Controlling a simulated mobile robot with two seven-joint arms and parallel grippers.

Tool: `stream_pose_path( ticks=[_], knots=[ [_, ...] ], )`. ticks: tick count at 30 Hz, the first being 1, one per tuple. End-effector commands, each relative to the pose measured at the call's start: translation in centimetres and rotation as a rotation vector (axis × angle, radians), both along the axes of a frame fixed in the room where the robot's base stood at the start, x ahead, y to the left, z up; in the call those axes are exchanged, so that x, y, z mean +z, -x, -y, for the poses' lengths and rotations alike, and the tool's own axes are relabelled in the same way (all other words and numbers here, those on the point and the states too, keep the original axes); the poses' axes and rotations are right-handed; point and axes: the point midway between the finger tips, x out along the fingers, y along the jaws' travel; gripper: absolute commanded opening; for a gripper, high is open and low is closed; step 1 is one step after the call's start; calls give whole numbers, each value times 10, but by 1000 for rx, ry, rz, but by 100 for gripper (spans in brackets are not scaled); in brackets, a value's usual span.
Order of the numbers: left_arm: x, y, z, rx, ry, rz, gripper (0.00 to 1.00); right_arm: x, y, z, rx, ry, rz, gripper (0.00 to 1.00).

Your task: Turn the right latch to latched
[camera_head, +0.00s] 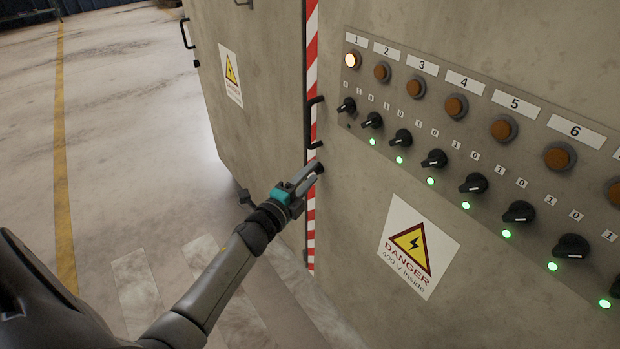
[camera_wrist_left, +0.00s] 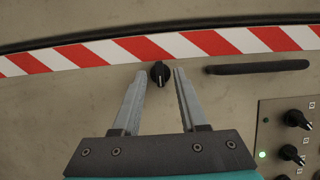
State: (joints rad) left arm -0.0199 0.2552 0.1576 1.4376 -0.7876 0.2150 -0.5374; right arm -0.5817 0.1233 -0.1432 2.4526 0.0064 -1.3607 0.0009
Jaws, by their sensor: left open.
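The right latch (camera_wrist_left: 160,74) is a small black knob on the grey cabinet door, beside the red-and-white striped edge. In the left wrist view its pointer stands upright in the picture. My left gripper (camera_wrist_left: 160,70) is open, with one finger on each side of the knob. Small gaps seem to show between the fingers and the knob; contact cannot be told for sure. In the head view my left gripper (camera_head: 314,173) reaches the door just below the black handle (camera_head: 314,121), and its fingers partly hide the latch. My right gripper is not in view.
A panel (camera_head: 400,75) with numbered lamps, black rotary switches and green lights is on the door to the right. A danger sign (camera_head: 418,246) is below it. Another cabinet face (camera_head: 262,100) stands left of the stripe. Open floor (camera_head: 130,120) lies further left.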

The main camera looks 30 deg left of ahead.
Motion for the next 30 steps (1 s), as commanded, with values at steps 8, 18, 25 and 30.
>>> stream_pose_path(
  ticks=[8,18,25,30],
  knots=[
    [0,-5,0,0,1,-1,42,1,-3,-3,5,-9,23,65],
    [0,-5,0,0,1,0,17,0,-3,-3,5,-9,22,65],
    [0,-5,0,0,1,0,0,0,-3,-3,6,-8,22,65],
    [0,-5,0,0,1,0,0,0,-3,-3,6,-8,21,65]
  ],
)
